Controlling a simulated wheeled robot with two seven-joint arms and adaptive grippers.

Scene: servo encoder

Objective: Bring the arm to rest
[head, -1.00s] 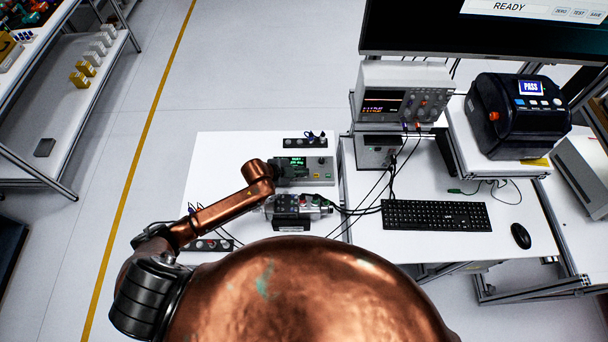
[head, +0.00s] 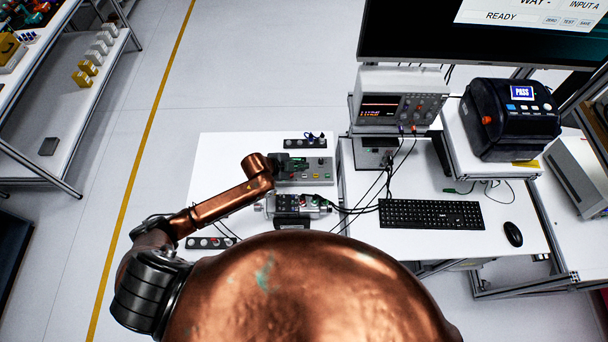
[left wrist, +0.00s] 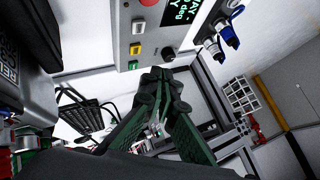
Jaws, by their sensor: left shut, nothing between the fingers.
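My left arm comes in from the left in the head view, its copper forearm bent over the left bench. My left gripper (head: 294,164) is over the grey control box (head: 318,174) and hides much of its display. In the left wrist view its dark green fingers (left wrist: 160,88) are together with nothing between them. The control box (left wrist: 150,32) there shows part of its green-lettered screen, coloured buttons and a black knob, just beyond the fingertips. The grey servo unit (head: 312,204) lies in front of the box with cables at its right. My right gripper is out of view.
An oscilloscope (head: 400,100), a keyboard (head: 432,214), a mouse (head: 513,234) and a dark printer-like unit (head: 508,118) reading PASS stand to the right. Black cables (head: 374,188) cross between the benches. A shelf rack (head: 75,120) stands at the left; the floor between is clear.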

